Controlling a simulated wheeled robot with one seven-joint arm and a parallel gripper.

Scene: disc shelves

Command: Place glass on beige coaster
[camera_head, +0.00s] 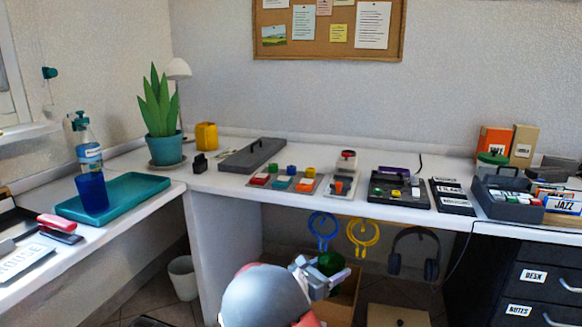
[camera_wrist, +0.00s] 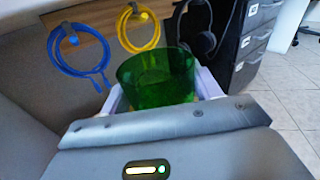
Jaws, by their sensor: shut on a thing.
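My gripper (camera_head: 322,276) is below the front edge of the desk, in front of its open underside. In the wrist view my gripper (camera_wrist: 160,92) is shut on a green see-through glass (camera_wrist: 158,72), with one finger on each side of it. The green glass also shows in the head view (camera_head: 331,262), partly hidden behind my gripper. I cannot make out a beige coaster in either view. A blue glass (camera_head: 92,193) stands on a teal tray (camera_head: 140,187) on the left desk.
Blue cable (camera_head: 323,228) and yellow cable (camera_head: 363,235) hang under the desk edge, beside headphones (camera_head: 413,252). Dark drawers (camera_head: 535,285) stand at right. Coloured blocks, a dark box (camera_head: 398,188) and an organiser (camera_head: 505,197) crowd the desk top. A plant (camera_head: 160,115) stands in the corner.

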